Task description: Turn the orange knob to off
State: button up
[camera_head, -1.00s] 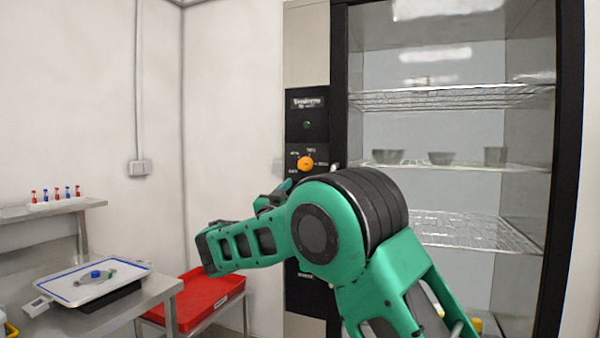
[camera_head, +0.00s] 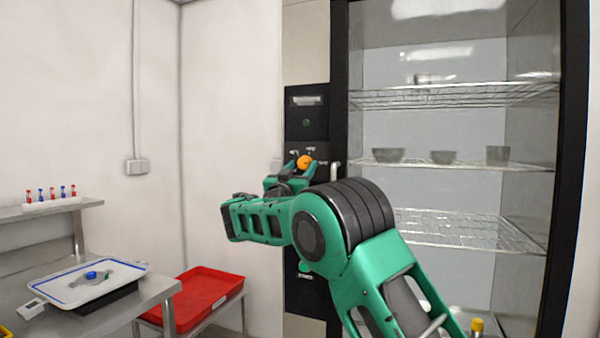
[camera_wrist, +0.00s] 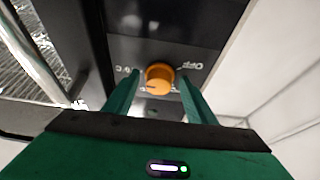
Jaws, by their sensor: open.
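The orange knob (camera_head: 304,162) sits on the black control panel (camera_head: 306,117) left of the glass-fronted cabinet. In the wrist view the knob (camera_wrist: 159,78) lies just beyond and between the fingertips of my gripper (camera_wrist: 160,90), with dark panel showing on both sides of it. My gripper is open and empty. In the head view my gripper (camera_head: 292,175) is just below the knob, partly hidden by my arm.
The cabinet's vertical handle (camera_wrist: 37,50) stands close beside the panel. A pale wall (camera_wrist: 255,70) is on the other side. Wire shelves (camera_head: 450,95) hold several bowls. A red tray (camera_head: 205,294) and a steel bench with a white tray (camera_head: 85,283) stand at left.

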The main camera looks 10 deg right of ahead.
jog(key=shift+w, duration=0.1)
jog(key=c, duration=0.9)
